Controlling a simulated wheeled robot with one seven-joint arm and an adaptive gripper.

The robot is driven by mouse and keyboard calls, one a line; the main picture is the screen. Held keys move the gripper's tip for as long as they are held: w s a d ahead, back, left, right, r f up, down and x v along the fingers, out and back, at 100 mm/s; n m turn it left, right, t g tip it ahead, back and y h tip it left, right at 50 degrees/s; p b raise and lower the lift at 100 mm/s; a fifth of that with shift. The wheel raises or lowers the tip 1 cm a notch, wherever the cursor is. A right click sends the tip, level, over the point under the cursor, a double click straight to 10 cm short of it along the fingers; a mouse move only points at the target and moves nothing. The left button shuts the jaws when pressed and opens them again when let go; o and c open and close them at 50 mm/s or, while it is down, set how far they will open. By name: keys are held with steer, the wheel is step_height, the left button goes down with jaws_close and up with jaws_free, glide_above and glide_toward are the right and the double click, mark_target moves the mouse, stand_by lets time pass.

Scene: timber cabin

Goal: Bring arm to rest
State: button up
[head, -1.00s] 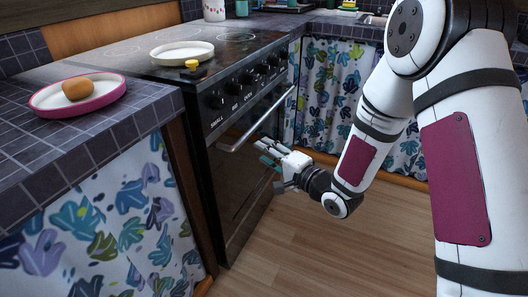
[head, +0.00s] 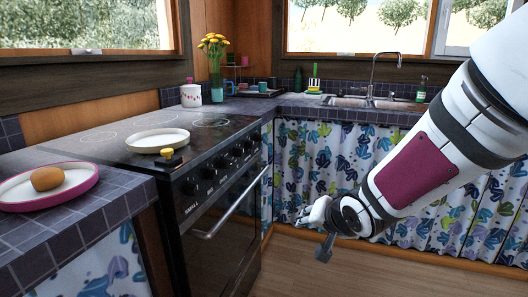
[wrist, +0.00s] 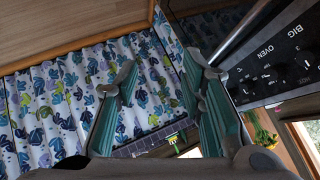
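My gripper (head: 318,228) hangs in front of the curtained counter, to the right of the stove, touching nothing that I can see. In the wrist view its two teal-padded fingers (wrist: 165,95) stand apart with nothing between them, so it is open and empty. My white arm with a dark red panel reaches in from the right of the head view.
The black stove (head: 215,190) has a long oven handle (head: 230,208) on its front. A white pan (head: 158,140) sits on the hob. A pink-rimmed plate (head: 88,190) with a brown, egg-shaped item (head: 47,179) is on the left counter. A sink (head: 375,103) is behind. Wooden floor is clear.

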steer(key=s+d+r+n+g+h, duration=0.1)
steer(key=s+d+r+g, duration=0.15)
steer(key=s, duration=1.05)
steer(key=s+d+r+n+g, duration=0.2)
steer(key=s+g, duration=0.2)
steer(key=s, duration=0.8)
steer(key=s+d+r+n+g+h, duration=0.1)
steer(key=s+d+r+g, duration=0.15)
steer(key=s, duration=1.05)
step_height(320, 180, up, 30)
steer(key=t+p, duration=0.3)
steer(key=p, duration=2.5)
steer(key=shift+s+d+f+t+p, duration=0.15)
steer(key=shift+d+f+t+p, duration=0.15)
steer(key=shift+t+p, duration=0.1)
